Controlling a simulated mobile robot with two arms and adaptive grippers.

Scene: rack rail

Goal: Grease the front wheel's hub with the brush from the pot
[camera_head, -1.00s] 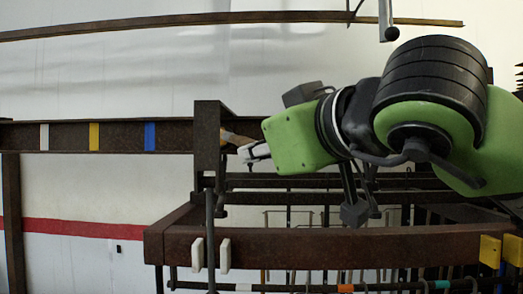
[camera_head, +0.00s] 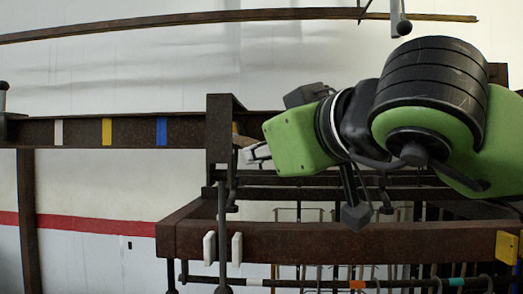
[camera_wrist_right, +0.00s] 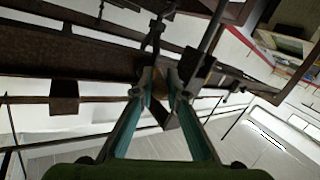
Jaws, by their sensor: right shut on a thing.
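My right gripper (camera_head: 252,153) is shut on a thin tan piece (camera_head: 244,141), which looks like the brush handle. The far end of this piece is hidden behind the dark upright plate (camera_head: 219,130). In the right wrist view, the teal fingers of the gripper (camera_wrist_right: 160,76) come close together in front of dark rusty beams, and the held piece is hard to make out. I cannot pick out the pot, the front wheel or its hub in either view. My left gripper is not in view.
A rusty rail (camera_head: 85,131) with white, yellow and blue marks runs left from the upright plate. A lower rusty beam (camera_head: 340,243) crosses below my right arm, with two white pads (camera_head: 209,248) at its left end.

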